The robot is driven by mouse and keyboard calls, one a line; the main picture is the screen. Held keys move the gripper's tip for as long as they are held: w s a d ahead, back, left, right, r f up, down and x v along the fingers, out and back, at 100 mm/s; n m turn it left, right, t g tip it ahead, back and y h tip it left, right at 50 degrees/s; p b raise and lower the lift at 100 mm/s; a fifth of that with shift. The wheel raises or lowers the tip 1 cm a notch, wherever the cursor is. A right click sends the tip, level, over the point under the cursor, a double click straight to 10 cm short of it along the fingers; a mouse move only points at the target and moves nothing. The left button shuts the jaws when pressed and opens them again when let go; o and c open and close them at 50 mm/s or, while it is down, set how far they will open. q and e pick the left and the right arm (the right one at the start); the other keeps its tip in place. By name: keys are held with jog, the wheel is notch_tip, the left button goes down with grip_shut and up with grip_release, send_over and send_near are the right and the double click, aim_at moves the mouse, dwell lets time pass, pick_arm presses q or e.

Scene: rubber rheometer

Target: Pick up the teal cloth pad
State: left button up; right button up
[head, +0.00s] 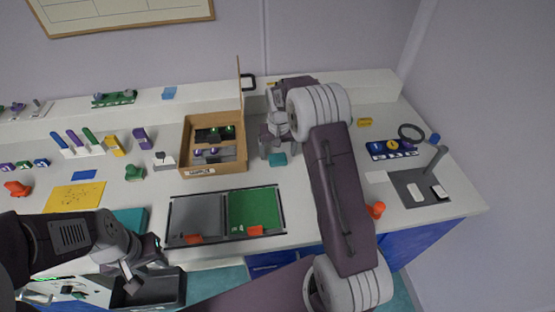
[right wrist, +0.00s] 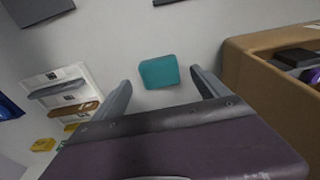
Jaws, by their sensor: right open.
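The teal cloth pad (head: 278,159) lies on the white bench, just right of the cardboard box. In the right wrist view the pad (right wrist: 159,72) shows whole, flat and ahead of the gap between the fingers. My right gripper (head: 272,149) is beside the pad in the head view. In the right wrist view the right gripper (right wrist: 161,92) is open and empty, one finger on each side of the pad's line. My left gripper (head: 143,276) is low at the left, over a dark bin; its finger opening is unclear.
The open cardboard box (head: 215,170) with dark parts inside stands close to the right gripper; its wall (right wrist: 262,75) is at the right in the wrist view. A grey and green tray (head: 205,240) lies nearer the front edge. Bare bench surrounds the pad.

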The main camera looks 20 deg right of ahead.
jog(key=shift+w+f, duration=0.15)
jog(key=shift+f, duration=1.05)
jog(key=c, duration=1.4)
notch_tip(320, 180, up, 4)
jog(key=shift+r, duration=0.15)
jog(key=shift+c, duration=0.2)
jog(key=s+d+r, duration=0.2)
jog(key=s+r, duration=0.1)
jog(key=s, duration=0.2)
jog(key=s+d+r+b, duration=0.1)
jog(key=s+d+r, duration=0.1)
jog(key=s+r, duration=0.2)
jog(key=shift+s+d, duration=0.35)
jog(key=shift+s, duration=0.55)
jog(key=shift+f, duration=0.1)
